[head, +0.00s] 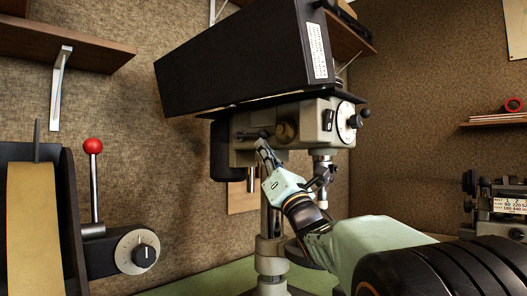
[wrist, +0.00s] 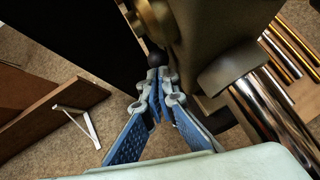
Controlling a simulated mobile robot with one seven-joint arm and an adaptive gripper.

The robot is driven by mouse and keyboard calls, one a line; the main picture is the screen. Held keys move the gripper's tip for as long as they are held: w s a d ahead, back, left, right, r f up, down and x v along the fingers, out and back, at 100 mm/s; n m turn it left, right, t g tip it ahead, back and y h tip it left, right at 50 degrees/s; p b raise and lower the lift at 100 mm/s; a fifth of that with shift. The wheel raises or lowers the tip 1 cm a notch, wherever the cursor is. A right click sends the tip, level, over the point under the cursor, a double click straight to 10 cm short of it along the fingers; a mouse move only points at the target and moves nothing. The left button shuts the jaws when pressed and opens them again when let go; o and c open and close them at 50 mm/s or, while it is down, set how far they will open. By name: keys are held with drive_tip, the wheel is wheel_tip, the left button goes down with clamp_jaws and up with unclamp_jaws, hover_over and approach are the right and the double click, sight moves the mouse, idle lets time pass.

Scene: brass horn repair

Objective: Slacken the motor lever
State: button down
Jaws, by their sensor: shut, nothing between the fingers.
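The drill press head (head: 315,120) is grey, under a large black belt cover (head: 235,65). A short lever with a small black ball knob (head: 264,133) sticks out of the head's side, left of a brass-coloured round boss (head: 286,131); it looks like the motor lever. The knob (wrist: 157,59) also shows in the wrist view, just beyond my fingertips. My gripper (head: 262,146) is shut and empty, its tips at or almost at the knob. I cannot tell whether they touch. The blue-padded fingers (wrist: 160,74) meet at their tips in the wrist view. The lever's shaft is mostly hidden.
A red-knobbed lever (head: 93,146) and a dial (head: 138,251) belong to a machine at the left. The column (head: 271,225) stands below the head. A wooden shelf (head: 70,47) is at the upper left, and another machine (head: 500,208) at the right.

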drive_tip(key=shift+s+d+r+n+g+b, duration=0.15)
drive_tip(key=shift+r+g+b, duration=0.1)
drive_tip(key=shift+r, duration=0.15)
drive_tip(key=shift+s+d+r+n+g+b, duration=0.15)
drive_tip(key=shift+r+b, duration=0.1)
drive_tip(key=shift+r, duration=0.1)
drive_tip(key=shift+r+b, duration=0.3)
drive_tip(key=shift+r, duration=0.2)
